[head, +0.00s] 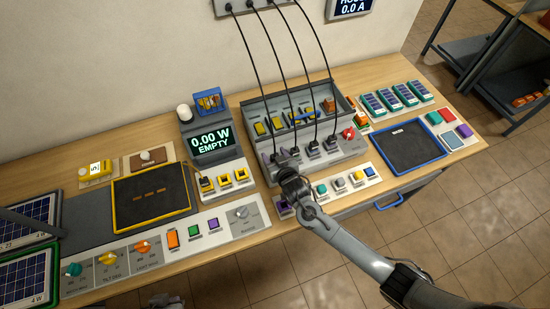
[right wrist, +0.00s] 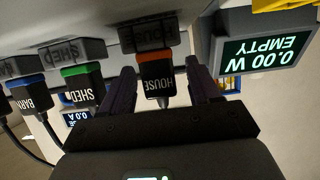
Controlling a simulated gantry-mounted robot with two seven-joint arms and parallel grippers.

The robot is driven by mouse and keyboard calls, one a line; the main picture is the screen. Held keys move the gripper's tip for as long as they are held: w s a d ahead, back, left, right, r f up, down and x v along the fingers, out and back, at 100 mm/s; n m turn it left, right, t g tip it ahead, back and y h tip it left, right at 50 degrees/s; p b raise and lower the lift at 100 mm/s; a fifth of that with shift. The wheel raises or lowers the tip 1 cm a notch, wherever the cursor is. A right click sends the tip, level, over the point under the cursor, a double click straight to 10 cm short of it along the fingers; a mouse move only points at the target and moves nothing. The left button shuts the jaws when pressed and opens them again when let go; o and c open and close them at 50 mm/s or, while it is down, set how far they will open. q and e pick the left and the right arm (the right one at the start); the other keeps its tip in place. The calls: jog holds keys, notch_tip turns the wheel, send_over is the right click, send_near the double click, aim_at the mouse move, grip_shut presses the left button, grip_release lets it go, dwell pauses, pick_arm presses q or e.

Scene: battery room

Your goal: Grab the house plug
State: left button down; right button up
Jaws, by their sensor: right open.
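The house plug (right wrist: 157,80) is black with an orange band and the word HOUSE, upside down in the right wrist view. It sits in a grey socket block (right wrist: 155,34). My right gripper (right wrist: 162,88) is open, with one dark finger on each side of the plug and visible gaps between. In the head view my right gripper (head: 284,172) is at the left end of the row of plugs, at the front of the grey socket panel (head: 345,153), and partly hides that end.
Beside it stand the green-banded shed plug (right wrist: 83,84) and the blue-banded barn plug (right wrist: 32,95). Black cables run from the plugs up to a wall box (head: 240,6). The display box (head: 211,138) reading 0.00 W EMPTY stands left of the panel.

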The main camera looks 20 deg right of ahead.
jog(key=shift+x, duration=0.85)
jog(key=shift+s, duration=0.1)
jog(key=c, duration=1)
jog(key=shift+r, duration=0.1)
jog(key=shift+c, duration=0.2)
